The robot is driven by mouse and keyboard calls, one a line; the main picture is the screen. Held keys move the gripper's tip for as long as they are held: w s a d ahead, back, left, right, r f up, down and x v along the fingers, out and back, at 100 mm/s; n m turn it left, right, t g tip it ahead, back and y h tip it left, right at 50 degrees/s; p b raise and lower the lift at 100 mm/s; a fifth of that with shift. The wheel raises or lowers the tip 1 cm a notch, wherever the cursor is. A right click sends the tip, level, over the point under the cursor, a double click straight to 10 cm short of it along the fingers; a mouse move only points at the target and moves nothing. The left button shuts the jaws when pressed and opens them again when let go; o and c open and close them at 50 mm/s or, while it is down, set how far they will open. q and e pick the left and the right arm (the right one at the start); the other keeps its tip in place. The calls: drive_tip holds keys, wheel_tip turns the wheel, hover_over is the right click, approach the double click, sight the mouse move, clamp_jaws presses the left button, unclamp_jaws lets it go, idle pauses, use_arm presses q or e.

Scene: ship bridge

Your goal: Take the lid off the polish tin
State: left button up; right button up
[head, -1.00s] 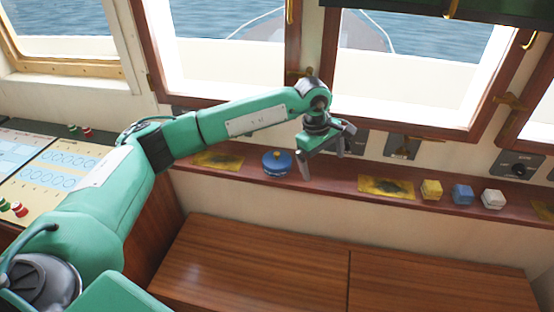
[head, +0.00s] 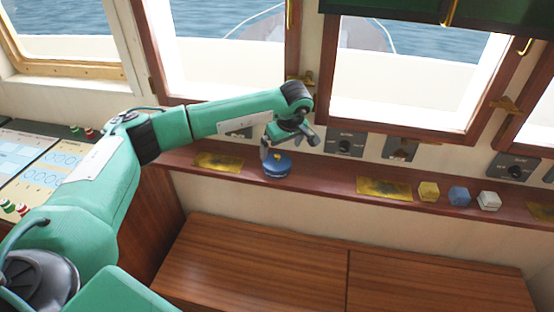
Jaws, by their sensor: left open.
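The polish tin (head: 277,168) is a round blue tin standing on the wooden ledge below the windows in the head view. Its lid (head: 275,160) is on top, with a small yellow mark or knob partly covered from view. My left gripper (head: 278,154) is at the tin, pointing down, with one finger in front of the lid's left side. It is open. Whether a finger touches the lid cannot be told. My right gripper is not in view.
A yellow block (head: 428,191), a blue block (head: 459,196) and a white block (head: 489,201) stand on the ledge at right. Brass plates (head: 384,189) lie flat on the ledge. A wooden cabinet top (head: 260,262) below is clear. A control console (head: 30,165) is at left.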

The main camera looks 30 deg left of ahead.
sight(278, 156)
use_arm(q)
drive_tip(key=shift+a+f+p, duration=0.1)
drive_tip(key=shift+f+p, duration=0.2)
drive_tip(key=shift+f, duration=0.05)
drive_tip(key=p+x, duration=0.1)
drive_tip(key=x, duration=0.2)
drive_tip(key=shift+s+a+f+p, duration=0.1)
drive_tip(key=shift+s+f+p, duration=0.1)
drive_tip(key=shift+p, duration=0.15)
drive_tip(key=shift+w+a+f, duration=0.1)
drive_tip(key=shift+w+f, duration=0.05)
drive_tip(key=shift+f, duration=0.35)
drive_tip(key=c, duration=0.7)
